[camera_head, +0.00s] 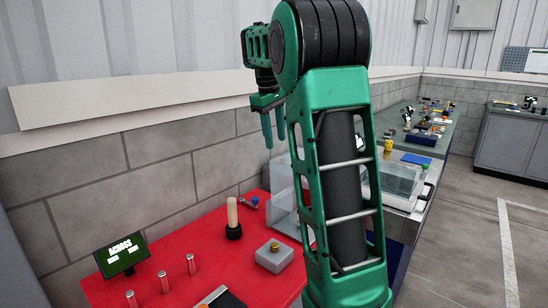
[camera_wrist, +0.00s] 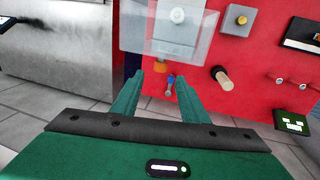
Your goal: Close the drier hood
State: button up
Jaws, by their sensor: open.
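The clear drier hood (camera_head: 283,190) stands at the right end of the red bench, partly hidden behind my arm. In the wrist view the clear hood (camera_wrist: 140,35) shows at the top, with a round white part (camera_wrist: 177,15) seen through it. I cannot tell its exact tilt. My gripper (camera_head: 275,142) is above the back of the red bench, to the upper left of the hood, pointing down. In the wrist view my gripper (camera_wrist: 158,88) has its two green fingers apart with nothing between them, and the hood lies beyond the fingertips.
The red bench (camera_head: 200,262) holds a wooden peg (camera_head: 232,215) in a black base, a grey button box (camera_head: 275,257), a small display (camera_head: 122,254) and several red cylinders. A block wall runs close behind. A grey machine with a clear box (camera_head: 397,178) stands right of my arm.

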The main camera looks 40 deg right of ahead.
jog(key=f, duration=0.2)
jog(key=d+f, duration=0.1)
jog(key=f, duration=0.4)
jog(key=shift+d, duration=0.15)
grip_shut()
